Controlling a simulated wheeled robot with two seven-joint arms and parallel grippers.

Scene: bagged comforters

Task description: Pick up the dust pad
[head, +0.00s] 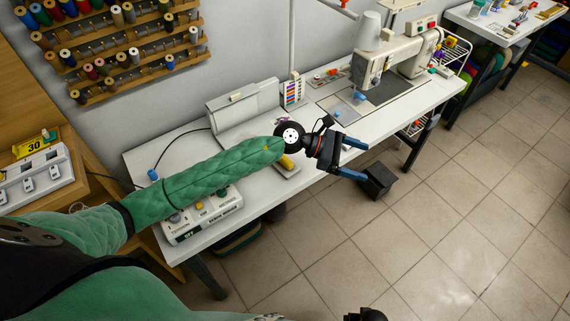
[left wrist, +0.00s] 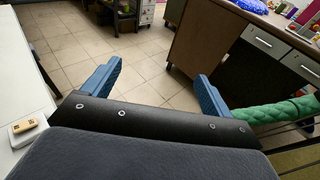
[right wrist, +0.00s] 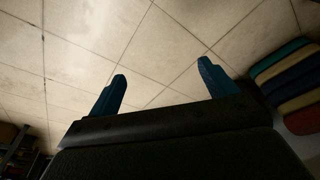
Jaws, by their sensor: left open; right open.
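I cannot identify the dust pad for certain. A small white pad with a tan block on top (left wrist: 27,128) lies on the white table at the left of the left wrist view. In the head view a pale pad with a yellowish top (head: 287,165) lies near the table's front edge, partly hidden by my left wrist; it may be the same thing. My left gripper (head: 357,159) is open and empty, out past the table's front edge, apart from that pad. It also shows in the left wrist view (left wrist: 158,72). My right gripper (right wrist: 162,72) is open and empty with tiled floor beyond it.
The white table (head: 150,160) carries a sewing machine (head: 400,58), a control box (head: 205,215) under my left arm, and small blue items. Spool racks (head: 110,45) hang on the wall. A dark bin (head: 379,181) stands beneath. Tiled floor (head: 450,220) is clear at right.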

